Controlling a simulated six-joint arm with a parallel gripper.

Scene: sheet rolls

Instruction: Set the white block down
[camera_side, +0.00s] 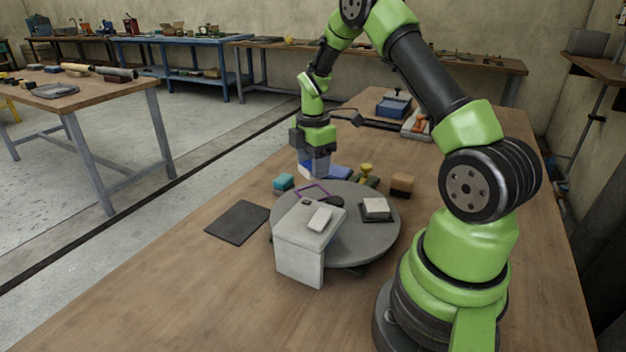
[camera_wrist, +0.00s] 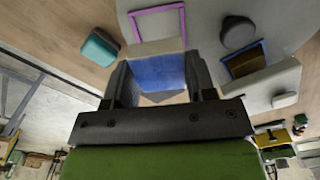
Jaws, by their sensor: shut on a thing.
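My gripper (camera_side: 313,170) points down at the far side of the round grey turntable (camera_side: 345,252). It is shut on a block that shows a white lower part (camera_side: 305,172) and some blue in the side view. In the wrist view a blue face (camera_wrist: 157,72) with a pale edge fills the space between the fingers (camera_wrist: 160,85). Fingers hide much of the block. I cannot tell whether its underside touches anything. A purple square frame (camera_side: 325,196) lies at the turntable's far left edge, close to the held block; it also shows in the wrist view (camera_wrist: 183,22).
A teal block (camera_side: 283,182) stands left of the gripper. A blue-edged piece (camera_side: 341,173), a yellow knobbed thing (camera_side: 366,171) and a tan-and-dark block (camera_side: 402,185) are to the right. A grey box (camera_side: 300,262) stands at the front. A dark mat (camera_side: 238,222) lies left.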

